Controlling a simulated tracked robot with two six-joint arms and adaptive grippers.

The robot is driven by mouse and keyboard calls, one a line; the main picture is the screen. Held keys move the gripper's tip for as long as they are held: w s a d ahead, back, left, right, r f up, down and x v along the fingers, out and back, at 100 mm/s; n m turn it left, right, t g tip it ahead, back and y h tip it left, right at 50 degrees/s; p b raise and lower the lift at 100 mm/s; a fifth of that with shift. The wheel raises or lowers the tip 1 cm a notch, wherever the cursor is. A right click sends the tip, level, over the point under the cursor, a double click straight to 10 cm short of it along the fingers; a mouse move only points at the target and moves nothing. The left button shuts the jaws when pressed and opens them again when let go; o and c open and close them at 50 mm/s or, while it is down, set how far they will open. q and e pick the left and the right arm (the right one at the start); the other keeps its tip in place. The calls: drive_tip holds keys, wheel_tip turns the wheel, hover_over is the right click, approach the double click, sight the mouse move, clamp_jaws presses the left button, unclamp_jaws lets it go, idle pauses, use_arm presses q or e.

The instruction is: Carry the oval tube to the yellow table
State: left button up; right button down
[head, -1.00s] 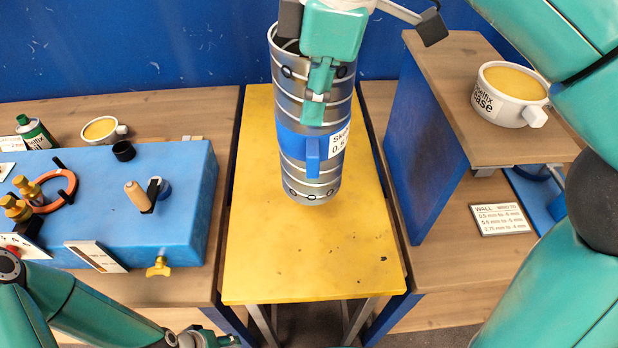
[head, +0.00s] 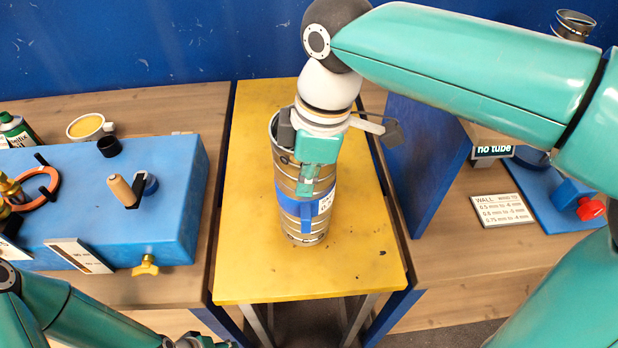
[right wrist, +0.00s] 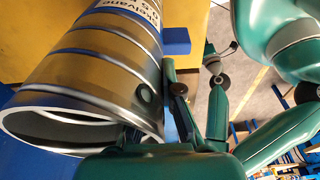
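The oval tube (head: 292,187) is a ribbed silver metal tube with a blue band and a white label. It is upright over the middle of the yellow table (head: 250,270); I cannot tell if its bottom touches the top. My right gripper (head: 310,178) is at the tube's upper end, shut on its wall. In the right wrist view the tube's open rim (right wrist: 20,130) is close up, with gripper parts against the wall (right wrist: 150,120). My left gripper (head: 195,341) is cut off at the bottom edge, away from the tube; its fingers are not clear.
A blue box (head: 180,220) with a yellow valve and fittings stands on the left wooden bench. A blue upright panel (head: 425,165) borders the table's right side. A wall-size card (head: 503,209) and red knob (head: 590,209) lie beyond. The yellow table's front is clear.

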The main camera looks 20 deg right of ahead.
drive_tip(key=shift+f, duration=0.15)
drive_tip(key=c, duration=1.3)
unclamp_jaws()
drive_tip(key=r, duration=0.4)
drive_tip(key=d+r+p, duration=0.1)
drive_tip(key=r, duration=0.3)
drive_tip(key=r+p, duration=0.1)
drive_tip(key=r, duration=0.3)
drive_tip(key=shift+s+d, duration=0.3)
drive_tip(key=shift+s, duration=0.1)
